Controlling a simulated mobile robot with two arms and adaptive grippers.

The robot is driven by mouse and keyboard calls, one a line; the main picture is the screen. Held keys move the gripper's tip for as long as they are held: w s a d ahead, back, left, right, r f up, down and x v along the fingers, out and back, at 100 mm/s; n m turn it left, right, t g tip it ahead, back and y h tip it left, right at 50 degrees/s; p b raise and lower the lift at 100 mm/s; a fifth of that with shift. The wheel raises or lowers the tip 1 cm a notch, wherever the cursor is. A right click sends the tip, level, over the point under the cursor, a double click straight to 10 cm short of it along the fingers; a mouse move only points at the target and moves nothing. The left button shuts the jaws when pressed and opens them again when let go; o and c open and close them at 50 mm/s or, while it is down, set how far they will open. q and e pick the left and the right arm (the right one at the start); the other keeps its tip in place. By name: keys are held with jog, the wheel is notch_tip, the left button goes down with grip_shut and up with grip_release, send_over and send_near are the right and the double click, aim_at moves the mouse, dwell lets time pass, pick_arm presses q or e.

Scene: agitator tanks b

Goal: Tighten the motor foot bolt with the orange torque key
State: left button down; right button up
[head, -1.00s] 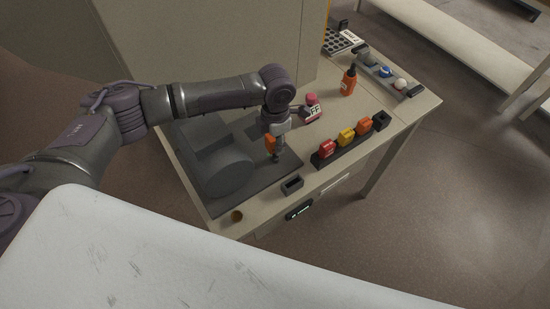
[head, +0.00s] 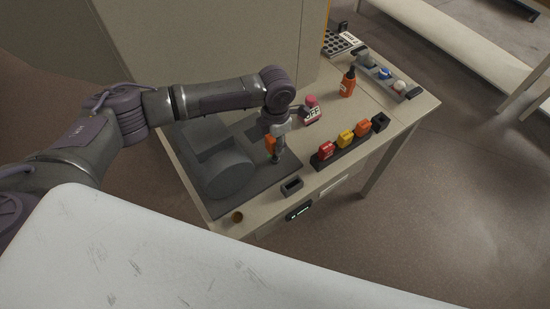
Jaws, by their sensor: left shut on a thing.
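My left gripper (head: 276,133) points down over the right part of the dark motor plate. It is shut on the orange torque key (head: 271,144), whose orange body shows beside the fingers. The lower end of the key reaches down to a small dark bolt (head: 276,159) at the plate's right edge; I cannot tell whether it is fully seated on it. The grey motor (head: 228,172), with a rounded front, lies on the dark plate (head: 215,205) just left of the gripper. My right gripper is not in view.
An empty dark holder (head: 292,187) stands at the table's front edge. A rack (head: 345,155) with red, yellow and orange blocks is to its right. A red-topped OFF switch (head: 312,112), an orange bottle (head: 347,82) and a grey tray (head: 388,75) stand behind. A large beige cabinet rises behind the arm.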

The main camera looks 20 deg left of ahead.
pick_arm(q)
jog(key=shift+r+p, duration=1)
jog(key=shift+r, duration=0.1)
jog(key=shift+r, duration=0.1)
notch_tip(320, 180, up, 4)
jog(key=p, duration=0.4)
jog(key=n+p, duration=0.3)
jog(key=shift+r+n, duration=0.25)
jog(key=shift+n, duration=0.15)
jog(key=shift+f+n+p, duration=0.15)
jog(key=shift+n+p, duration=0.2)
jog(key=shift+n, duration=0.65)
jog(key=shift+f, duration=0.15)
